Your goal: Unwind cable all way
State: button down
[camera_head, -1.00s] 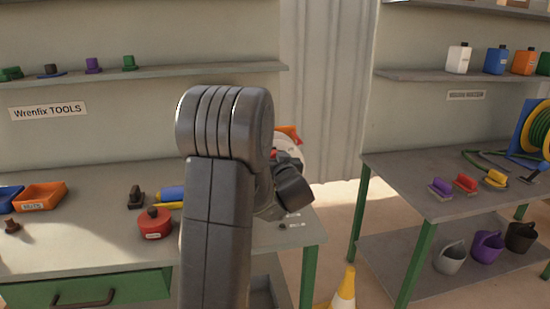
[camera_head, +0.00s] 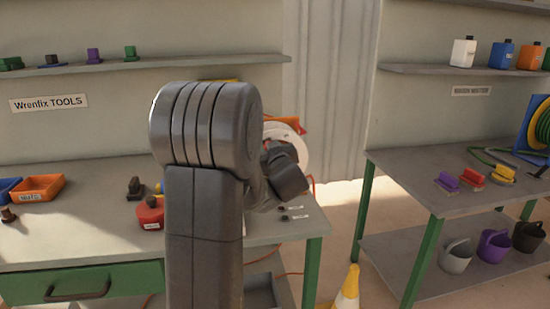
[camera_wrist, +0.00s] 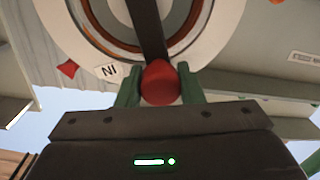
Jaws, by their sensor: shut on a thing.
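A cable reel with a white disc (camera_head: 296,153) and an orange top part (camera_head: 288,122) stands at the bench's right end, partly behind my arm. In the wrist view its white flange (camera_wrist: 228,22) surrounds a ring of orange-brown cable (camera_wrist: 98,38). A dark crank arm (camera_wrist: 146,25) runs down to a red knob (camera_wrist: 160,80). My gripper (camera_wrist: 160,88) has green fingers on both sides of that knob and is shut on it. Thin orange cable (camera_head: 289,275) shows below the bench. My arm hides the gripper in the head view.
A label (camera_wrist: 109,71) and a red mark (camera_wrist: 67,69) are by the flange. A red tin (camera_head: 149,214) and an orange tray (camera_head: 38,188) are on the bench. A yellow-white cone (camera_head: 347,288) stands right of it. A second bench (camera_head: 410,177) is further right.

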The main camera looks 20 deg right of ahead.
jog(key=w+a+f+n+b, duration=0.1)
jog(key=a+f+n+b, duration=0.3)
jog(key=n+b, duration=0.7)
jog(key=f+b, duration=0.1)
jog(key=b, duration=0.3)
jog(key=shift+a+f+h, duration=0.2)
jog(key=shift+f+h, duration=0.1)
jog(key=shift+f, duration=0.05)
jog(key=c, duration=1)
grip_release()
jog(key=shift+o, duration=0.2)
jog(key=shift+r, duration=0.1)
